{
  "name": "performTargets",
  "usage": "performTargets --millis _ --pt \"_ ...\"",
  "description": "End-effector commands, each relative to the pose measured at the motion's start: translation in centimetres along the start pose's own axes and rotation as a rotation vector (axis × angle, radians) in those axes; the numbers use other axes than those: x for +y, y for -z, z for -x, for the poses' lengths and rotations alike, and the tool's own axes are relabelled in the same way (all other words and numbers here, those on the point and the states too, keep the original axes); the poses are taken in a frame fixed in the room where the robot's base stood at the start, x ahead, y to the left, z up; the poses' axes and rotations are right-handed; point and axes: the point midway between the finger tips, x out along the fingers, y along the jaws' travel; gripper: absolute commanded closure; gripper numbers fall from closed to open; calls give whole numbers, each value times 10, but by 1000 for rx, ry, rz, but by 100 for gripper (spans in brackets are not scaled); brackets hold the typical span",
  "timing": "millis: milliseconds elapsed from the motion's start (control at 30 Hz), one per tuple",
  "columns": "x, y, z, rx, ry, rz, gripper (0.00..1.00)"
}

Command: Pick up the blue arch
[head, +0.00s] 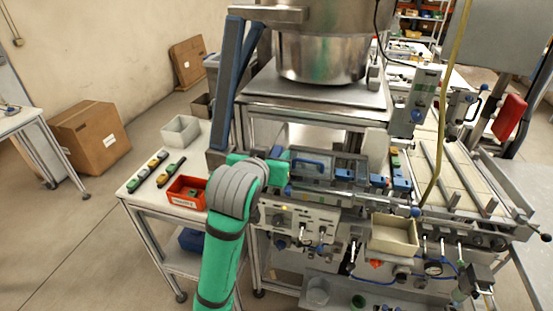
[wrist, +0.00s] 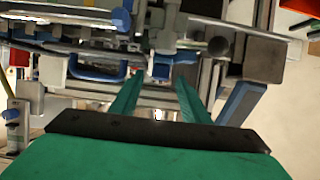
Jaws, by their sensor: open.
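A blue arch, shaped like a handle (head: 308,162), sits on the grey machine just right of my gripper in the head view. In the wrist view the blue arch (wrist: 97,78) is left of the fingers and looks like a U. My gripper (head: 288,170) is at the machine's left end, with its green fingers partly hidden by the wrist. In the wrist view my gripper (wrist: 160,82) has its two fingers apart, with nothing clearly held between them. The arch is outside the fingers.
A side table (head: 140,188) at left holds an orange bin (head: 187,193), a grey bin (head: 181,130) and small coloured blocks. A large metal bowl (head: 322,58) stands above the machine. A slanted blue bar (head: 229,85) rises beside my arm. A beige tray (head: 394,236) is at front right.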

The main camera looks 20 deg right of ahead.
Motion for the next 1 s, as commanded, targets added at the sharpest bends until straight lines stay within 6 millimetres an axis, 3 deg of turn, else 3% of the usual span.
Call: performTargets --millis 133,400,567,1000 --pt "0 -1 -13 -1 0 0 58" --pt "2 0 -16 1 -3 -2 60" --pt "3 0 -16 1 -4 -2 99" --pt "2 4 -14 2 -2 -2 100"
